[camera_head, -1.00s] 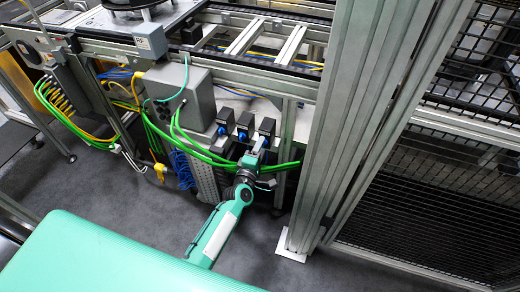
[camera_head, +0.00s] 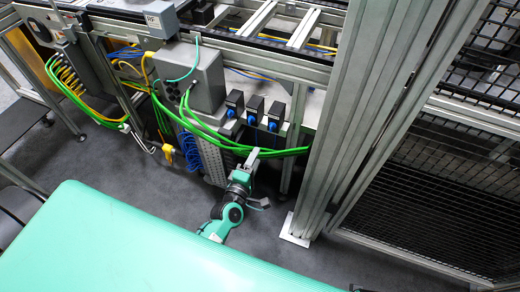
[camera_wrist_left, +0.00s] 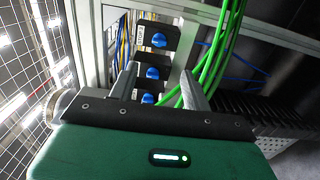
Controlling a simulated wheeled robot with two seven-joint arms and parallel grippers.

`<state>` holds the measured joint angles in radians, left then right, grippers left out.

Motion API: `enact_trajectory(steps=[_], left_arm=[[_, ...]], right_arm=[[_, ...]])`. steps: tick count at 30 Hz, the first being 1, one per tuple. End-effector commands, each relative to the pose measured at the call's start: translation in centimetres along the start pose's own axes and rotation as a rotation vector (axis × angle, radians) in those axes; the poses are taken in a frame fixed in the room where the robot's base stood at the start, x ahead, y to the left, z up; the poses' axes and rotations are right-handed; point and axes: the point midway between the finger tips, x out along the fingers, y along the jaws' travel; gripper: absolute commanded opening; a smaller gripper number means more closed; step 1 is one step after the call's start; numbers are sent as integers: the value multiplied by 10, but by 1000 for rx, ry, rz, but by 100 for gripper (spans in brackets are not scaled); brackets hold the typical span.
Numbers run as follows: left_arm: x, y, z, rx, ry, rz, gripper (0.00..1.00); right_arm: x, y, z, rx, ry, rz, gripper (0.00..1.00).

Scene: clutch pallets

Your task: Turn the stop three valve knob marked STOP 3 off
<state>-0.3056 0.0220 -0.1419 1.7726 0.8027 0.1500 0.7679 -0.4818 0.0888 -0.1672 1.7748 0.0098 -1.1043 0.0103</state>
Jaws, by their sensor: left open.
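Three dark valve boxes with blue knobs stand in a row under the workbench. In the head view they are the left knob (camera_head: 231,113), the middle knob (camera_head: 252,120) and the right knob (camera_head: 273,126). In the left wrist view the three knobs form a column, at the top (camera_wrist_left: 159,40), middle (camera_wrist_left: 152,73) and bottom (camera_wrist_left: 147,98). My left gripper (camera_head: 252,159) is open and empty, below and in front of the boxes, apart from the knobs. My right gripper is out of view.
Green hoses (camera_head: 215,141) run beside and behind my left gripper. A grey junction box (camera_head: 190,76) hangs left of the valves. A thick metal post (camera_head: 352,130) stands close on the right, with mesh fencing (camera_head: 430,200) beyond. Grey floor lies open below the bench.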

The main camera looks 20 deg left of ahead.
Motion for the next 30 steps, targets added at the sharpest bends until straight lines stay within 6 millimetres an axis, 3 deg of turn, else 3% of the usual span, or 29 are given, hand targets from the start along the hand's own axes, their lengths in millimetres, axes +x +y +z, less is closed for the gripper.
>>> enact_trajectory(steps=[7, 24, 27, 30], left_arm=[[-17, 0, 0, 1, 0, 0, 49], [-18, 0, 0, 3, -2, -1, 49], [-20, -7, 5, 47, -31, -29, 49], [-28, -26, 18, 169, -112, -104, 49]], right_arm=[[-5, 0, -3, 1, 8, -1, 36], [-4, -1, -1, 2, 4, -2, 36], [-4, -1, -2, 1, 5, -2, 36], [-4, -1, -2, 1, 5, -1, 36]])
